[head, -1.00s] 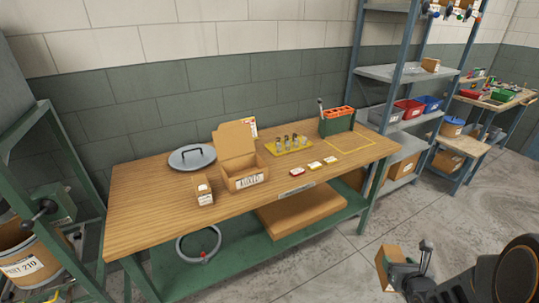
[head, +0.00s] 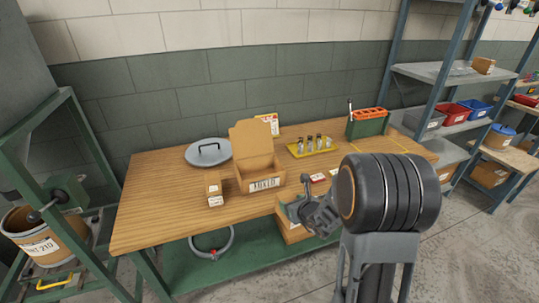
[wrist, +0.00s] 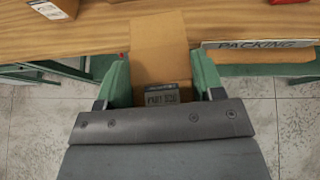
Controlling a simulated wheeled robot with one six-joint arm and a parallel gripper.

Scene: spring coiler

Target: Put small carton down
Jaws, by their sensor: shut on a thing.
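My gripper (head: 308,212) is shut on a small brown carton (head: 292,228) and holds it at the front edge of the wooden table (head: 150,222). In the wrist view the carton (wrist: 160,40) sits between the two green fingers (wrist: 160,82), with a printed label on its near end. Its far end overlaps the table edge in that view; I cannot tell whether it touches. My arm hides part of the table's right side and part of the carton.
On the table are another small carton (head: 214,188), an open box (head: 262,178), a grey lid (head: 208,151), a yellow tray of vials (head: 312,147) and a green caddy (head: 367,124). A yellow outline (head: 408,148) marks the right end. The front left tabletop is clear.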

